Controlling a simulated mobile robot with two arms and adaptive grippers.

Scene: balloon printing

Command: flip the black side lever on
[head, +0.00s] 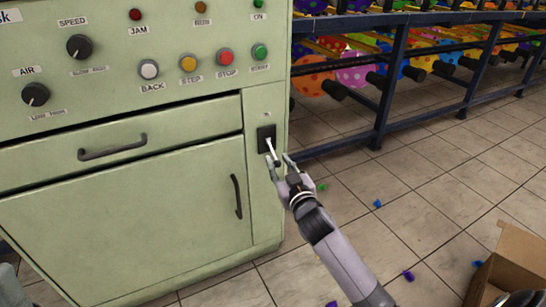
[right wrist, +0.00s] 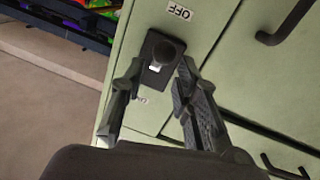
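The black side lever's plate (head: 262,136) is on the narrow right panel of the green machine. A pale lever shaft slants down from it in the head view. A smaller, hard-to-read label (right wrist: 141,100) is at the plate's other end. My right gripper (head: 281,159) is open just in front of the lever. In the right wrist view its fingers (right wrist: 160,67) are apart on either side of the knob; contact cannot be told.
The green machine (head: 120,220) has a drawer handle (head: 112,147), a door handle (head: 237,196), and knobs and buttons above. A dark rack (head: 396,80) with dotted balloons stands behind at right. A cardboard box (head: 515,262) is at lower right. Small coloured pieces lie on the tiled floor.

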